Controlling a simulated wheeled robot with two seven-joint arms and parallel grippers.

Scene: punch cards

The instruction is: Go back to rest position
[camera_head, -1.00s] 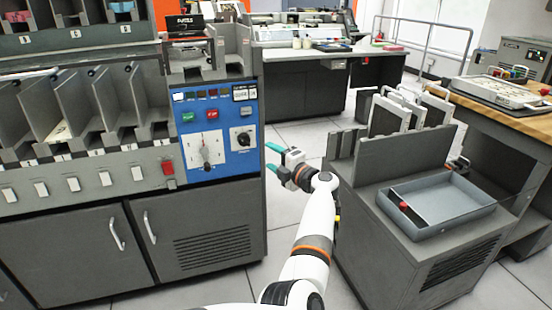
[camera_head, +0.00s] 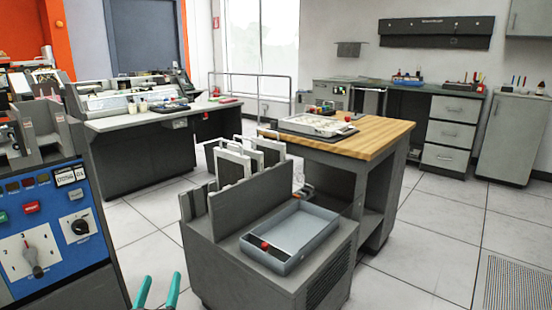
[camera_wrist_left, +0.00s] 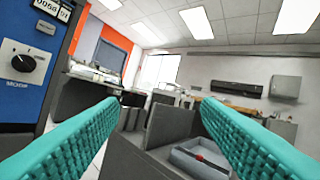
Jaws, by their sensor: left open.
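My left gripper (camera_head: 158,292) shows at the bottom edge of the head view, left of centre. Its two teal fingertips point up and stand apart with nothing between them. In the left wrist view the two teal fingers (camera_wrist_left: 160,135) are spread wide and empty, with the grey cart beyond them. My left arm behind the fingers is out of the head view. My right gripper is not in view.
The blue control panel (camera_head: 45,235) of a machine stands close at left. A grey cart (camera_head: 245,275) with a blue-grey tray (camera_head: 322,225) stands right of the gripper. A wood-topped table (camera_head: 375,135) is behind it.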

